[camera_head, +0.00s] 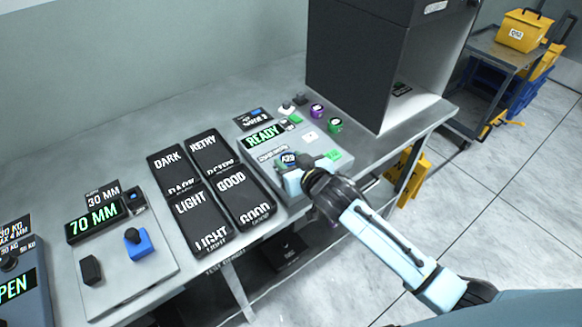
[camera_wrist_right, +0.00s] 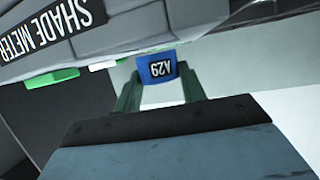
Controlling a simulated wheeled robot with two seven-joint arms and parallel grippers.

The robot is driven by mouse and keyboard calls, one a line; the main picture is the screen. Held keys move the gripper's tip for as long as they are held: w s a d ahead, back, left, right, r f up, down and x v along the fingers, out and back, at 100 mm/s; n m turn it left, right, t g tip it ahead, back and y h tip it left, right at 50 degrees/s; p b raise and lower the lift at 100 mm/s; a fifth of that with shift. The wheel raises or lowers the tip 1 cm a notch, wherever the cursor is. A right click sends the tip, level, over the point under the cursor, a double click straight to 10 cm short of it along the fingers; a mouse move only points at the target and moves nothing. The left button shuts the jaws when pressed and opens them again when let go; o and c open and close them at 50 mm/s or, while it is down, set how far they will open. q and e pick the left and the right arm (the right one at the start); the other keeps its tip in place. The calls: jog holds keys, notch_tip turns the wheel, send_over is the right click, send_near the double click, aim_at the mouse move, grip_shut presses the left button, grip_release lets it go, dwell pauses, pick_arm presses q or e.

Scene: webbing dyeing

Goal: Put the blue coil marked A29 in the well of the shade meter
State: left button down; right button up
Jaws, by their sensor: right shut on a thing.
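The blue coil marked A29 (camera_wrist_right: 157,69) is between the two fingertips of my right gripper (camera_wrist_right: 160,82) in the wrist view. In the head view my right gripper (camera_head: 289,168) is shut on the coil (camera_head: 289,158) at the front part of the shade meter (camera_head: 312,136), whose display reads READY. The meter also shows in the wrist view (camera_wrist_right: 120,38), with its name label at the upper left. The well is hidden by the gripper and coil, so I cannot tell whether the coil is inside it. My left gripper is not in view.
Black trays marked DARK (camera_head: 168,158), LIGHT (camera_head: 190,205), GOOD (camera_head: 232,180) and a fourth (camera_head: 203,141) lie left of the meter. Purple (camera_head: 317,110) and green (camera_head: 335,124) coils stand behind it. A dark cabinet (camera_head: 355,60) stands at the back right. A gauge (camera_head: 100,217) reads 70 MM.

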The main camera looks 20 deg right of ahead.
jog(key=shift+f, duration=0.85)
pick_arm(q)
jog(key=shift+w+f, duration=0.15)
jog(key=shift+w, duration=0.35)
pick_arm(e)
jog(key=shift+f, duration=0.1)
jog(key=shift+s+f+b, duration=0.1)
jog(key=shift+f+b, duration=0.25)
jog(key=shift+f, duration=0.15)
jog(key=o, duration=1)
jog(key=shift+s+f, duration=0.15)
jog(key=shift+f, duration=0.1)
jog(key=shift+c, duration=0.2)
jog(key=shift+s+r+p, duration=0.1)
jog(key=shift+r+p, duration=0.25)
jog(key=shift+r, duration=0.15)
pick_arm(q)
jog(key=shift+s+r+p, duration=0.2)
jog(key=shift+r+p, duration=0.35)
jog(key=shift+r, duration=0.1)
pick_arm(e)
jog(key=v, duration=1.1)
jog(key=shift+r, duration=0.4)
jog(key=shift+s+d, duration=0.1)
